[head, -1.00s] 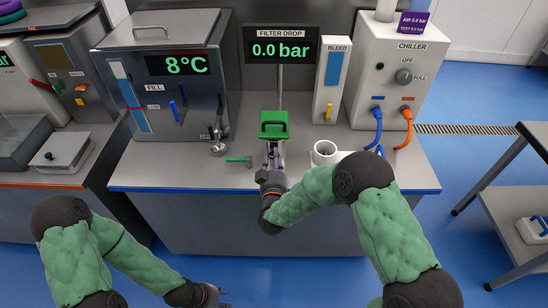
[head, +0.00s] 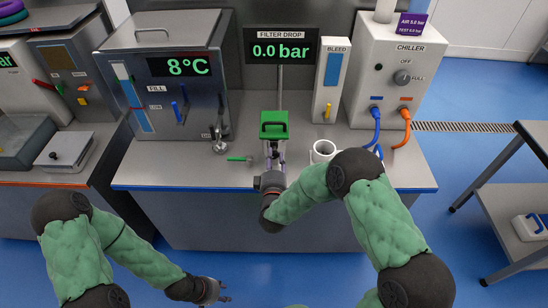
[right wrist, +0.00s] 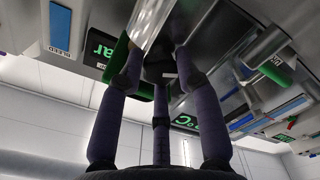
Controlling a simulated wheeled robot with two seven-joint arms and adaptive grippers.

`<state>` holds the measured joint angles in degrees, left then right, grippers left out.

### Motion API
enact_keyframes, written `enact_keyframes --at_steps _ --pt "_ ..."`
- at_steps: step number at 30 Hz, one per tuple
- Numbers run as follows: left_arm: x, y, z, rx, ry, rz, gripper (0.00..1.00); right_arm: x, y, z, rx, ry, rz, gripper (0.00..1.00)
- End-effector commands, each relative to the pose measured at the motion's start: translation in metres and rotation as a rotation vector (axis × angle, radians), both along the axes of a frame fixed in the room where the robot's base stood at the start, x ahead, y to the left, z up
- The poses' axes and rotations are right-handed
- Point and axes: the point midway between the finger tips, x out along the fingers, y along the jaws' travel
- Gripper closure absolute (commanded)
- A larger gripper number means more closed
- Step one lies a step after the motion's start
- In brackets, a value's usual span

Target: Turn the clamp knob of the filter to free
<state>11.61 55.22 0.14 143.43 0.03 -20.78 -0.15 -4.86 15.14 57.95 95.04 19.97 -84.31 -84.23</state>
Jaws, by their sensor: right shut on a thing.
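The filter with its green top (head: 274,125) stands upright near the middle of the bench. My right gripper (head: 274,161) is in front of it, low on its near side. In the right wrist view its fingers (right wrist: 160,75) are closed around a dark knob-like part (right wrist: 158,66), which I take for the clamp knob. In the head view my gripper hides this part, so I cannot read its setting. My left gripper (head: 225,291) is open and empty, low in front of the bench and away from the filter.
The steel bench (head: 200,175) has a small green-handled piece (head: 238,158) left of the filter and a white cup (head: 323,151) to the right. The filter drop display (head: 281,47) reads 0.0 bar. The chiller (head: 390,65) has blue and orange hoses.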

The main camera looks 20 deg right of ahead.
Motion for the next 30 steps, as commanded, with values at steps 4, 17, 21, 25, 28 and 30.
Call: enact_keyframes --at_steps 4,17,21,25,28,30 --pt "0.0000 0.0000 0.0015 0.000 0.000 0.000 0.60 -0.0004 0.0006 -0.0015 -0.036 0.014 0.002 0.99" --pt "0.0000 0.0000 0.0017 0.000 0.000 0.000 0.60 -0.0006 0.0007 -0.0020 -0.054 0.019 0.002 0.99" --pt "0.0001 0.0000 0.0018 0.000 0.000 0.000 0.60 -0.0007 0.0006 -0.0021 -0.053 0.020 0.002 0.52" --pt "0.0000 0.0000 0.0018 0.000 0.000 0.000 0.60 -0.0005 0.0004 -0.0016 -0.053 0.018 0.001 0.43" --pt "0.0000 0.0000 0.0018 0.000 0.000 0.000 0.60 -0.0003 0.0002 -0.0011 -0.053 0.018 0.000 0.43" --pt "0.0000 0.0000 0.0018 0.000 0.000 0.000 0.60 -0.0003 0.0002 -0.0008 -0.053 0.017 0.001 0.43"
